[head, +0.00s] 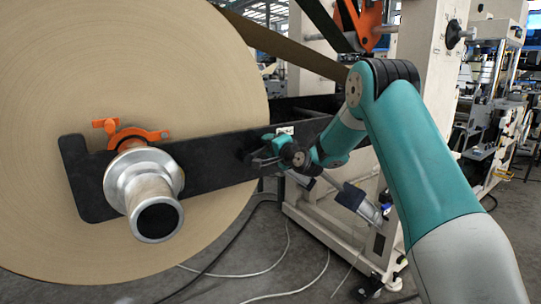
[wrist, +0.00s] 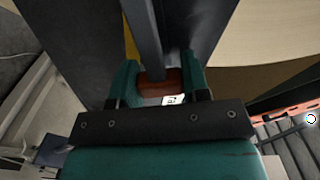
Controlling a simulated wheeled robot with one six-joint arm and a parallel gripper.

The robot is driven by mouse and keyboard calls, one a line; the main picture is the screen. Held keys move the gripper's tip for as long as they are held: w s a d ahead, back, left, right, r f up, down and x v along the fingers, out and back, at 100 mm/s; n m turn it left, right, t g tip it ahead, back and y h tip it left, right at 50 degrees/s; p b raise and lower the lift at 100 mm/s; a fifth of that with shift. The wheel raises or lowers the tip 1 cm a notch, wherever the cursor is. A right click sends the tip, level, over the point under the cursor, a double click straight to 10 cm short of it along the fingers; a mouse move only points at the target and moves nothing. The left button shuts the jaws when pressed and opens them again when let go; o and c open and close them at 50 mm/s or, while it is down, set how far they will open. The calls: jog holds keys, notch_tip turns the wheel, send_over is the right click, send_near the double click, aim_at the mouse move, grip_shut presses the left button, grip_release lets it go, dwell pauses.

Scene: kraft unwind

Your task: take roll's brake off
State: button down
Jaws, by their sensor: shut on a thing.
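My gripper (wrist: 159,78) is shut on a red-brown grip (wrist: 160,88), with a teal finger on each side. A dark grey bar (wrist: 145,35) runs up from this grip in the wrist view; it looks like the brake's lever, though I cannot tell its angle. In the head view my gripper (head: 264,150) is at the black support arm (head: 225,165), right of the roll's hub, and the grip is hidden. The large brown kraft roll (head: 120,60) fills the left side. Its silver shaft end (head: 145,185) rests at the black arm, with an orange latch (head: 130,135) above it.
The cream machine frame (head: 420,90) stands behind my arm, with another orange part (head: 362,25) at the top. Loose cables (head: 290,240) lie on the floor below the black arm. A white label (wrist: 172,100) shows beside the grip.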

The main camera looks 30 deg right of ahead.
aim_at(260, 136)
jog(key=a+r+n+b, duration=0.1)
jog(key=n, duration=0.1)
jog(key=a+r+n+b, duration=0.1)
jog(key=n, duration=0.1)
jog(key=shift+r+n+b, duration=0.3)
jog(key=shift+r+b, duration=0.1)
jog(key=a+r+n+b, duration=0.1)
jog(key=n, duration=0.1)
jog(key=shift+a+r+n+b, duration=0.15)
jog(key=shift+n+b, duration=0.15)
jog(key=shift+b, duration=0.05)
jog(key=shift+s+a+r+n+b, duration=0.1)
jog(key=shift+a+r+n+b, duration=0.25)
jog(key=shift+a+n+b, duration=0.35)
jog(key=shift+a+r+n+b, duration=0.3)
jog(key=shift+a+n+b, duration=0.05)
jog(key=shift+n, duration=0.55)
jog(key=c, duration=0.6)
grip_release()
jog(key=shift+r, duration=0.1)
